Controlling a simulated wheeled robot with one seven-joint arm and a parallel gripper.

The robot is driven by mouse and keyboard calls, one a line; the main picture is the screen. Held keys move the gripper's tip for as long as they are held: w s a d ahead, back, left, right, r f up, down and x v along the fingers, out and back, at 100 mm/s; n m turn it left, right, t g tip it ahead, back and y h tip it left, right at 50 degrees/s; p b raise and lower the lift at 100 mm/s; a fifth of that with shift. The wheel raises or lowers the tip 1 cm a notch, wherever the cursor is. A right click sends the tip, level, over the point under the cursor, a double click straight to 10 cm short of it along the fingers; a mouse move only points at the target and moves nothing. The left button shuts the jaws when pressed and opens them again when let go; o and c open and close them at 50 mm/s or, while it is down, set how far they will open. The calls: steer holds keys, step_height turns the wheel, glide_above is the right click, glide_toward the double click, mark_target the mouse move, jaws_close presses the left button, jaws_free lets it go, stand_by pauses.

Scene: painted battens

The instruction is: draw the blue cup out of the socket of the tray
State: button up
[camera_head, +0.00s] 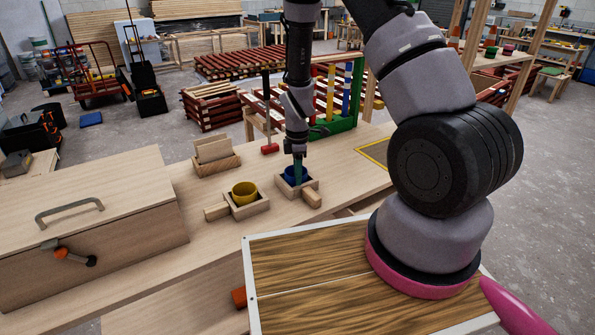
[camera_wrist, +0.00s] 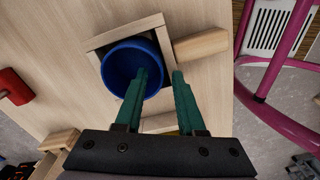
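The blue cup (camera_head: 289,180) sits upright in the square socket of a small wooden tray (camera_head: 311,186) with a stub handle. In the wrist view the cup (camera_wrist: 118,68) shows its open mouth, and the tray (camera_wrist: 198,46) frames it. My gripper (camera_head: 297,160) points down over the cup. In the wrist view my gripper (camera_wrist: 159,74) has its green fingers apart. One fingertip overlaps the cup's mouth and the other lies outside its right rim. I cannot tell whether either touches the wall.
A yellow cup (camera_head: 244,190) stands in a similar tray (camera_head: 236,212) to the left. A wooden card holder (camera_head: 216,164) is behind it, and a red-headed mallet (camera_head: 269,149) stands behind the blue cup. A large wooden chest (camera_head: 90,225) fills the bench's left.

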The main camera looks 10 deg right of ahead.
steer(key=shift+c, duration=0.3)
jaws_close()
steer(key=shift+r, duration=0.1)
stand_by(2.6)
steer(key=shift+r, duration=2.5)
steer(key=shift+r, duration=0.1)
steer(key=shift+r, duration=1.45)
